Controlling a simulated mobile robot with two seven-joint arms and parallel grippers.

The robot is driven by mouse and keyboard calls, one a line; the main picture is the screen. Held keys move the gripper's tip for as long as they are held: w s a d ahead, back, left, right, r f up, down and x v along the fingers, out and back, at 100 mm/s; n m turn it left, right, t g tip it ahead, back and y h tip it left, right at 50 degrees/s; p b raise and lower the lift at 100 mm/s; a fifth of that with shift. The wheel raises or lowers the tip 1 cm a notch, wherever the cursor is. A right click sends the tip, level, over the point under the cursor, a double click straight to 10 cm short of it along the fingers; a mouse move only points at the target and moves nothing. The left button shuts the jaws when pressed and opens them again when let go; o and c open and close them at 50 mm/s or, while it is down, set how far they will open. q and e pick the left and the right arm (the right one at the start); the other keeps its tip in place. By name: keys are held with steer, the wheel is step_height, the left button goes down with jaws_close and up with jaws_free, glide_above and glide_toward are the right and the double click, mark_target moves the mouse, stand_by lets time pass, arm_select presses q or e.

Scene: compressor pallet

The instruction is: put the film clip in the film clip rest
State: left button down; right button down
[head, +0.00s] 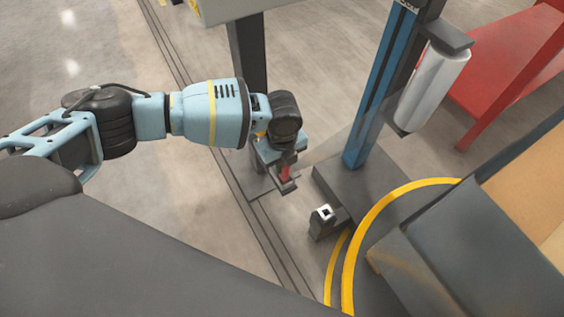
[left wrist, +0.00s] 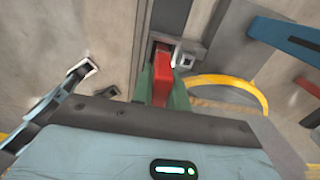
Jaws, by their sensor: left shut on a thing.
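The red film clip (head: 286,173) is held between the fingers of my left gripper (head: 287,182), which is shut on it. In the left wrist view the red clip (left wrist: 162,78) stands between the greenish fingers, and its far end shows. The film clip rest (head: 326,222) is a small dark block with a pale square opening on top. It stands below and to the right of the gripper in the head view, apart from the clip. The rest (left wrist: 184,59) also shows just beyond the clip in the left wrist view. My right gripper is not in view.
A blue post (head: 378,90) on a dark base carries a film roll (head: 434,88). A faint translucent strip seems to reach from it toward my gripper. A yellow-ringed turntable (head: 350,255) with a pallet load is at the lower right. A red frame (head: 510,60) stands behind.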

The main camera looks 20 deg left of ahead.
arm_select(q)
steer(key=c, duration=1.4)
jaws_free()
steer(key=shift+f, duration=0.15)
steer(key=shift+o, duration=0.2)
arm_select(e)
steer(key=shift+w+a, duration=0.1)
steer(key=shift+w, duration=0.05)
